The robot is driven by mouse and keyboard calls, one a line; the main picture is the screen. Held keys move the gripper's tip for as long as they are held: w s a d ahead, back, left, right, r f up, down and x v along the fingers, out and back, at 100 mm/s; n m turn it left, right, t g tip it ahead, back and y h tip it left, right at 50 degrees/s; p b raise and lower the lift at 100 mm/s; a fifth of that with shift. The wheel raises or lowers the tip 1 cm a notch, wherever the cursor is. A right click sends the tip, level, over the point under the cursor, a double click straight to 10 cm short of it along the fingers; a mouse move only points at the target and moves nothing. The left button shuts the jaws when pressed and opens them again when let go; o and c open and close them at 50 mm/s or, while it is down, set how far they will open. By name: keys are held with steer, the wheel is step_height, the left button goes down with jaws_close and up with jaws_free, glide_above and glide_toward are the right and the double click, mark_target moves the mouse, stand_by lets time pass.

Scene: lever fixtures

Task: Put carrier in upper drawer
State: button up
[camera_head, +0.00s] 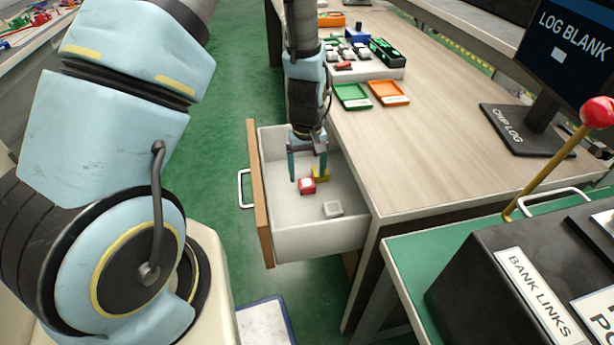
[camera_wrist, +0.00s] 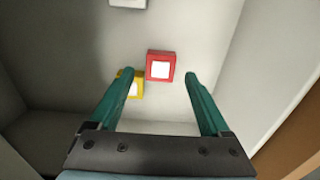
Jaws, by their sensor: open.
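The open upper drawer (camera_head: 293,218) juts from the left side of the desk, with a wooden front and a metal handle. Inside lie a red block with a white face (camera_head: 307,186), a yellow block (camera_head: 321,173) and a light grey block (camera_head: 332,209). I cannot tell which of these is the carrier. My gripper (camera_head: 308,176) points down into the drawer, open, with green fingers. In the wrist view the red block (camera_wrist: 160,66) shows between and beyond the fingertips. The yellow block (camera_wrist: 135,86) is partly hidden by the left finger.
Green (camera_head: 352,96) and orange (camera_head: 389,92) trays lie on the desk, near a rack of small parts. A monitor (camera_head: 565,50) stands at right. A dark box labelled BANK LINKS (camera_head: 470,295) with a red-knobbed lever (camera_head: 598,112) is at front right. The drawer walls surround my gripper closely.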

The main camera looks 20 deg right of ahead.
mark_target(307, 183)
step_height(307, 183, up, 10)
steer(key=shift+t, duration=0.3)
steer(key=a+r, duration=0.2)
steer(key=a, duration=0.2)
steer(key=w+a+r, duration=0.1)
steer(key=a+r, duration=0.1)
steer(key=a, duration=0.2)
steer(key=w+a+r, duration=0.1)
steer(key=a+r, duration=0.1)
steer(key=a, duration=0.2)
steer(key=shift+w+a+r, duration=0.1)
steer(key=shift+w+a, duration=0.1)
steer(key=shift+a, duration=0.15)
steer(key=s+a+r, duration=0.2)
steer(key=a, duration=0.4)
steer(key=s+a+r+t, duration=0.1)
steer(key=s+a+r, duration=0.1)
steer(key=a, duration=0.5)
steer(key=shift+r, duration=0.25)
